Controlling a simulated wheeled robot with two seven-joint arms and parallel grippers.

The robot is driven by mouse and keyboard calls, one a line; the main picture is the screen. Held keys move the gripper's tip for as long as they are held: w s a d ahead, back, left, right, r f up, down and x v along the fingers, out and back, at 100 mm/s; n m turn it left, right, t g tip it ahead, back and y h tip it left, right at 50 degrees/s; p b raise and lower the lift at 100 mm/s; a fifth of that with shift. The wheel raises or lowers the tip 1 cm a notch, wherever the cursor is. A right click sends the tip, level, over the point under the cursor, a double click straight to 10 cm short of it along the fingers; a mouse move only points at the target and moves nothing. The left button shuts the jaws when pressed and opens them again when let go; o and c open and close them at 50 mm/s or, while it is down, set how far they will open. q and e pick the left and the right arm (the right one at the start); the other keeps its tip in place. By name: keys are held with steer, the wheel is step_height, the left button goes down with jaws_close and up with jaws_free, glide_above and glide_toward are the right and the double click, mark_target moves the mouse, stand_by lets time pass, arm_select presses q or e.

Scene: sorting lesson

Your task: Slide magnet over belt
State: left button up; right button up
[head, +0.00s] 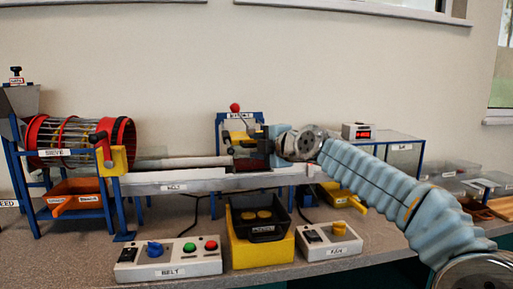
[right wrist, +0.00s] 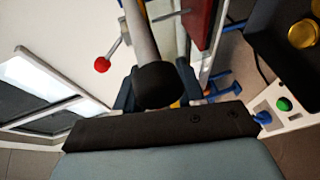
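The belt (head: 175,186), labelled BELT, runs across the middle of the bench in the head view. A pale grey bar (head: 185,162) lies lengthwise just above it. A blue stand (head: 219,124) with a red ball knob (head: 235,107) rises behind the belt; the magnet cannot be told clearly from its parts. My right gripper (head: 262,140) is at this stand, above the belt. In the right wrist view its fingers (right wrist: 157,88) flank the black end (right wrist: 158,87) of a grey bar (right wrist: 141,35). Whether they press on it cannot be told. My left gripper is out of view.
A red-ringed sieve drum (head: 120,135) stands at the left. In front are the belt control box (head: 168,262), a black tray (head: 263,233) on a yellow block (head: 262,252), and another control box (head: 329,242). Clear bins (head: 450,172) stand at the right.

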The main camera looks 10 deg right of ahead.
steer(key=b+v, duration=0.3)
steer(key=v, duration=0.9)
steer(key=shift+s+d, duration=0.15)
steer(key=shift+s, duration=0.15)
